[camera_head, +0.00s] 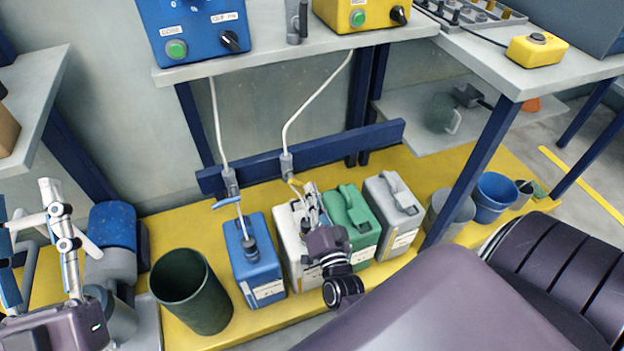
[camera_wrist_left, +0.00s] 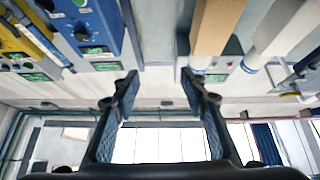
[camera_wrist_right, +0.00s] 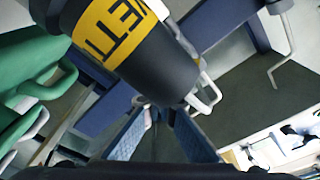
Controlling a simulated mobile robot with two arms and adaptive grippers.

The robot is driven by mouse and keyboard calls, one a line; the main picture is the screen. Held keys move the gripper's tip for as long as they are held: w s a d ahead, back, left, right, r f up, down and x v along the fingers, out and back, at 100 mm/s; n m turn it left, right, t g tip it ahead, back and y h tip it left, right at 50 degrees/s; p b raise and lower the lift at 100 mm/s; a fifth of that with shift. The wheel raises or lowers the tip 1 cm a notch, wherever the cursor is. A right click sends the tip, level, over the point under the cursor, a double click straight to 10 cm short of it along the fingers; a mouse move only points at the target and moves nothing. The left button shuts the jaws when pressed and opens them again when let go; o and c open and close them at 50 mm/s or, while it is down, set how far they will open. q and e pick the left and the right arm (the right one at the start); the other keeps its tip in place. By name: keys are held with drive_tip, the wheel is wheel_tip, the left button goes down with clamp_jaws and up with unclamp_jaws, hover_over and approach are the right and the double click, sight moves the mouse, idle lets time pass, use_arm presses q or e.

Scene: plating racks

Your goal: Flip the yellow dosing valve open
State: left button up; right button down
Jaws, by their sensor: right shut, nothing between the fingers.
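The right-hand valve body (camera_head: 287,166) is on the blue rail, with a clear hose from above. That gripper is shut and empty, above the white and green canisters. In the right wrist view, its fingers (camera_wrist_right: 158,112) are below a large dark cylinder (camera_wrist_right: 135,45) with a yellow lettered band; I cannot tell whether they touch it. My left gripper (camera_wrist_left: 158,78) is open and empty, away from the valves.
The left valve (camera_head: 230,182) has a blue lever (camera_head: 226,201). Below are blue (camera_head: 257,265), white (camera_head: 293,240), green (camera_head: 352,215) and grey (camera_head: 396,205) canisters on a yellow platform. A dark green bin (camera_head: 190,290) stands at left. A table leg (camera_head: 475,170) rises at right.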

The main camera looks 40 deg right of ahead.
use_arm(q)
wheel_tip(320, 180, down, 6)
drive_tip(key=w+g+y, duration=0.1)
drive_tip(key=w+g, duration=0.2)
drive_tip(key=shift+r+p, duration=0.15)
drive_tip(key=shift+p, duration=0.3)
use_arm(e)
drive_tip(key=shift+w+a+f+m, duration=0.1)
drive_tip(key=shift+a+f+m, duration=0.2)
drive_tip(key=shift+a+f, duration=0.2)
drive_tip(key=shift+d, duration=0.1)
